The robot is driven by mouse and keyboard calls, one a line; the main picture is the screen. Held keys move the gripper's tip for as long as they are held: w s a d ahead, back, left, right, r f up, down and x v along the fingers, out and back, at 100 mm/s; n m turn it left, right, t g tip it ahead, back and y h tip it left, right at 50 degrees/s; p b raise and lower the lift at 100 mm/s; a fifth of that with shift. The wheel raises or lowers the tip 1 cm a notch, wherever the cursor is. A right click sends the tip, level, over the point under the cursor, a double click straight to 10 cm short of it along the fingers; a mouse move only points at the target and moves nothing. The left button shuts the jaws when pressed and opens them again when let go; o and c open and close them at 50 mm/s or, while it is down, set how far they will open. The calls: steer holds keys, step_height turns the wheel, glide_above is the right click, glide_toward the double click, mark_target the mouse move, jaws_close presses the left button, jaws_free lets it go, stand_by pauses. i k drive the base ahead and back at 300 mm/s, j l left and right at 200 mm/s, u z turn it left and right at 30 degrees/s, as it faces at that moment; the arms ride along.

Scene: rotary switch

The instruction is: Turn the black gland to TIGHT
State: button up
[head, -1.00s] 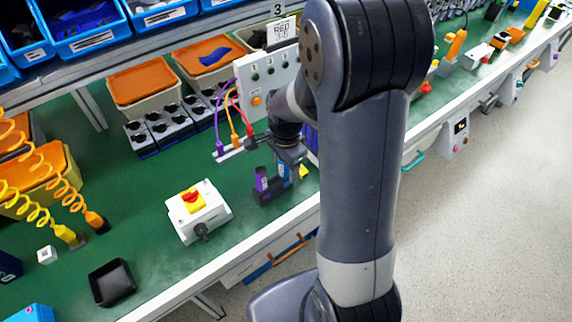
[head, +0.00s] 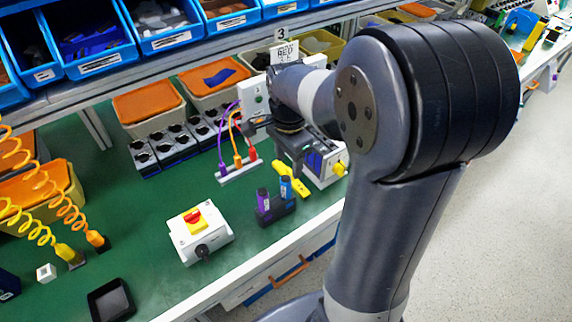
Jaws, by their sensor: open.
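The black gland (head: 202,251) sticks out of the front side of a white switch box (head: 184,238) on the green bench. The box carries a red knob (head: 194,216) on a yellow plate on its top. Any TIGHT marking is too small to read. My gripper (head: 298,168) is open, well to the right of the box and farther back, above the bench and apart from the gland. My wrist and the viewing angle partly hide its fingers.
A black holder (head: 274,213) with purple and blue cylinders stands between the box and my gripper. A yellow tool (head: 291,180) lies behind it. A black tray (head: 110,301) sits at the front left.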

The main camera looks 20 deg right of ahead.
mark_target(202, 249)
steer(key=u, duration=1.05)
